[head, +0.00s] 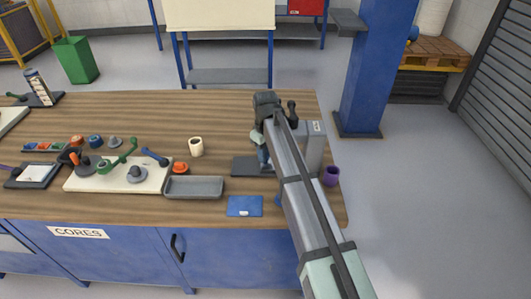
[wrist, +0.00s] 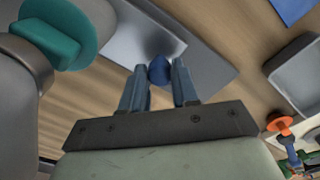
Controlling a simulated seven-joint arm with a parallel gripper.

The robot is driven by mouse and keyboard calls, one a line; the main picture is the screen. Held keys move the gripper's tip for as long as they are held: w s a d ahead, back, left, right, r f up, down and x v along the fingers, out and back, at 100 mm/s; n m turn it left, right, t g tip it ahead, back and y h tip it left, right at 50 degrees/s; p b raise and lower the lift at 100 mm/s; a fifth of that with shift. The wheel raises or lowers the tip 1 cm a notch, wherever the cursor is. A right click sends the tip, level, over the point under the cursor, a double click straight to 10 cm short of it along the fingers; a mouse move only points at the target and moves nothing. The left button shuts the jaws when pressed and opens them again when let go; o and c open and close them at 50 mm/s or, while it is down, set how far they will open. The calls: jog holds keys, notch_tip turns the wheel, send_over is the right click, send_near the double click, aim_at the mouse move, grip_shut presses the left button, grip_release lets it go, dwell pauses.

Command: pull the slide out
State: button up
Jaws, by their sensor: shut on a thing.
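My gripper (wrist: 158,80) has its two blue fingers on either side of a small blue knob (wrist: 158,69) and is shut on it. The knob is in front of a grey plate or block (wrist: 120,35), over a darker grey base plate (wrist: 212,72). In the head view my gripper (head: 264,157) reaches down at the grey fixture (head: 314,150) near the table's right end. The fixture's dark base (head: 243,167) shows to the left of my fingers. My arm hides much of the fixture, and I cannot make out the slide's full shape.
A grey tray (head: 194,188), a blue card (head: 244,206) and a cream cup (head: 196,146) are left of the fixture. A purple cup (head: 331,176) stands close on its right. A cream board (head: 112,184) with coloured parts lies farther left. The table's back middle is clear.

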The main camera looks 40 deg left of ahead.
grip_shut()
jog(key=s+a, duration=0.7)
jog(key=shift+s+a, duration=0.25)
jog(key=shift+o, duration=1.9)
grip_release()
jog(key=shift+s+a, duration=0.1)
jog(key=o, duration=0.3)
notch_tip(320, 180, up, 14)
